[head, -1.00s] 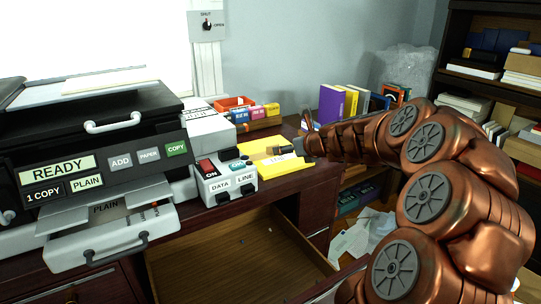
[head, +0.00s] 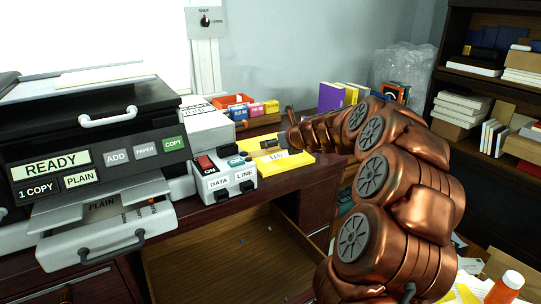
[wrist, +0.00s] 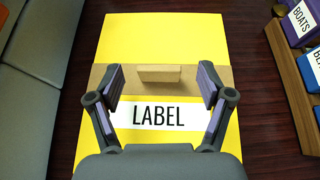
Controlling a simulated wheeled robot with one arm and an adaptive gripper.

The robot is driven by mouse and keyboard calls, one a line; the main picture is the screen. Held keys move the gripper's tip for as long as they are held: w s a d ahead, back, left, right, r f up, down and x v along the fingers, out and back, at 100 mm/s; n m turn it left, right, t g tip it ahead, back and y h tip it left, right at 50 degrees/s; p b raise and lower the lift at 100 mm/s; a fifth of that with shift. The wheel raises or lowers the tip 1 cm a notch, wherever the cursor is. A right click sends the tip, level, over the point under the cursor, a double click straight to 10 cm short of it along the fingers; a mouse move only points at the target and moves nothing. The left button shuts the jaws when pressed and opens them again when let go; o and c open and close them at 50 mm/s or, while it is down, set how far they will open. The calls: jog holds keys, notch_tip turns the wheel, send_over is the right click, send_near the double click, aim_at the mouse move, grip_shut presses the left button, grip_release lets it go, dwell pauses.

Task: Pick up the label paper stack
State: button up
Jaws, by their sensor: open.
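The label paper stack (wrist: 163,45) is a yellow stack with a tan band (wrist: 245,78) across it, a small tan block (wrist: 159,74) on the band and a white strip reading LABEL. It lies flat on the dark desk and also shows in the head view (head: 298,161), partly hidden by my arm. My gripper (wrist: 160,80) is open above the stack in the wrist view. Its two fingers stand apart on the left and right of the tan block, with gaps between. In the head view the gripper's fingertips are too small to make out clearly.
The white DATA/LINE switch box (head: 225,178) and the printer (head: 95,150) stand left of the stack. A wooden rack with coloured boxes (wrist: 305,20) is close on the right in the wrist view. An open drawer (head: 235,255) lies below the desk front.

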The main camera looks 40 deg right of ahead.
jog(key=shift+w+f, duration=0.1)
jog(key=shift+w, duration=0.1)
jog(key=c, duration=1.3)
jog(key=shift+o, duration=0.2)
